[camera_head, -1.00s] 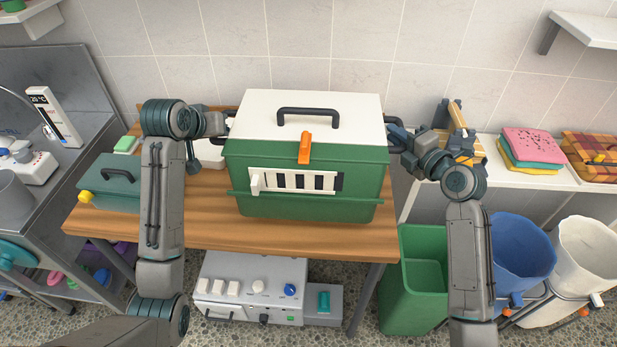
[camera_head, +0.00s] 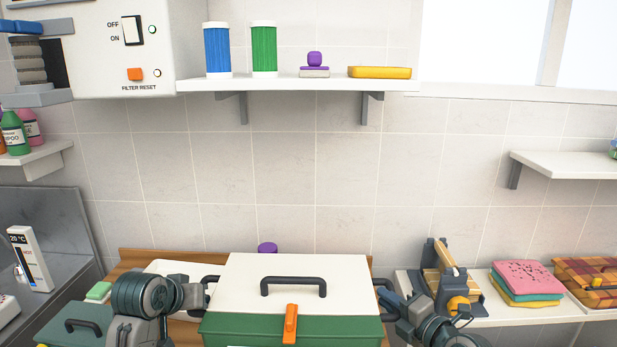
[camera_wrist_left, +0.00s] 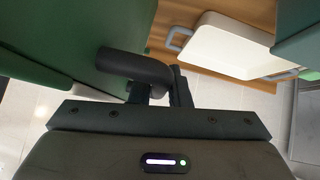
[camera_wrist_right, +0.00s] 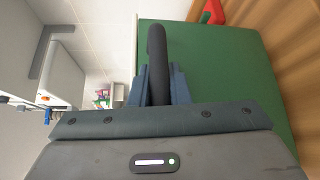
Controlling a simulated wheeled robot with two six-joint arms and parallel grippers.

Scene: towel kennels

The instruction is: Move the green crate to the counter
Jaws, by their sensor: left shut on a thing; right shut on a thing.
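The green crate (camera_head: 245,327) stands low in the middle of the head view, with a white lid, a black top handle and an orange latch. Its lower part is cut off by the picture's edge. My left gripper (camera_head: 207,291) is shut on the crate's left side handle, and the dark handle (camera_wrist_left: 135,68) shows between its fingers in the left wrist view. My right gripper (camera_head: 388,298) is shut on the right side handle, a dark bar (camera_wrist_right: 157,55) in the right wrist view. I cannot tell whether the crate touches the wooden table (camera_head: 160,258).
A white bin (camera_wrist_left: 228,45) lies on the table by the crate's left side. At right, a white counter (camera_head: 490,312) bears a wooden-and-grey device (camera_head: 440,275), folded towels (camera_head: 527,280) and a plaid basket (camera_head: 590,285). A wall shelf (camera_head: 300,84) hangs above. A metal counter (camera_head: 50,235) is at left.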

